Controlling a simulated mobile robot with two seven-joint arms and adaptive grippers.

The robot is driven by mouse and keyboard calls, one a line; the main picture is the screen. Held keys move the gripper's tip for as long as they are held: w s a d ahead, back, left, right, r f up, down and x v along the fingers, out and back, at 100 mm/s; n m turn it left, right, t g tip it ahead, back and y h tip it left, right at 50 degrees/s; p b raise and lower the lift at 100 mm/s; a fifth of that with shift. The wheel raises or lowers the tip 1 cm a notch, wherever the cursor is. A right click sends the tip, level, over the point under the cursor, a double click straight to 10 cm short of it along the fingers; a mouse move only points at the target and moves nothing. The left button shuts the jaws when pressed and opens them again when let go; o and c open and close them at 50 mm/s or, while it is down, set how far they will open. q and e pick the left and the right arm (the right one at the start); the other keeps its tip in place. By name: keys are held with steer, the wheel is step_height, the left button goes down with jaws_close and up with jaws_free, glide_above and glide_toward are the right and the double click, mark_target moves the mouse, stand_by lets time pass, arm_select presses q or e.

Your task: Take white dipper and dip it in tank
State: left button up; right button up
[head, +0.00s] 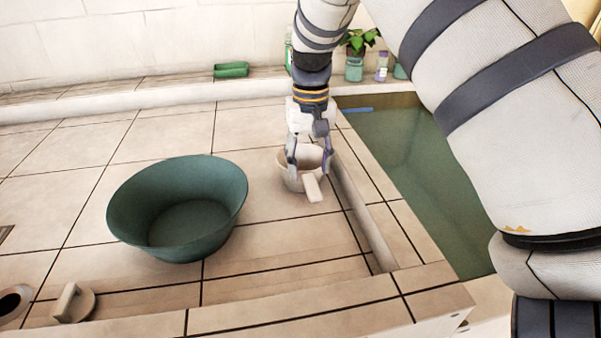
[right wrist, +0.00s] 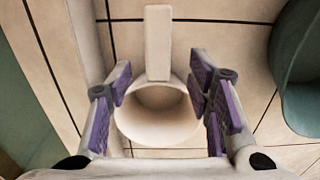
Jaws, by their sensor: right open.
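The white dipper (head: 286,168) stands on the tiled top in the head view, between a green basin and the water tank. Its flat handle points toward the front right. My right gripper (head: 308,170) is open above the dipper, with its fingers on either side of it. In the right wrist view, the dipper (right wrist: 158,115) sits between the purple-padded fingers (right wrist: 160,95), with its handle pointing up in the picture. I cannot tell whether the fingers touch it. The tank (head: 425,180), filled with greenish water, lies to the right, partly hidden by my right arm. My left gripper is not in view.
The green basin (head: 180,205) stands left of the dipper. A raised tiled edge (head: 375,200) runs along the tank. A green soap-dish-like object (head: 231,70), bottles (head: 354,69) and a plant (head: 360,40) are at the back. A grey stopper-like piece (head: 72,302) lies at the front left.

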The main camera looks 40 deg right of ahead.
mark_target(311, 181)
steer(key=f, duration=0.5)
steer(key=shift+s+f, duration=0.3)
steer(key=shift+f, duration=0.05)
jaws_close()
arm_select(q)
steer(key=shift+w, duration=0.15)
arm_select(e)
steer(key=shift+r, duration=0.1)
step_height(311, 181, up, 4)
steer(key=shift+w+f, duration=0.15)
steer(key=shift+f, duration=0.1)
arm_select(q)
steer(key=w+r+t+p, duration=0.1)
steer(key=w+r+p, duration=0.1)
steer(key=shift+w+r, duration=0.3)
arm_select(e)
steer(key=s+a+r, duration=0.3)
steer(key=a+r, duration=0.6)
steer(key=a, duration=0.4)
steer(key=shift+s+a+r, duration=0.15)
steer(key=shift+s+a, duration=0.15)
steer(key=shift+a, duration=0.05)
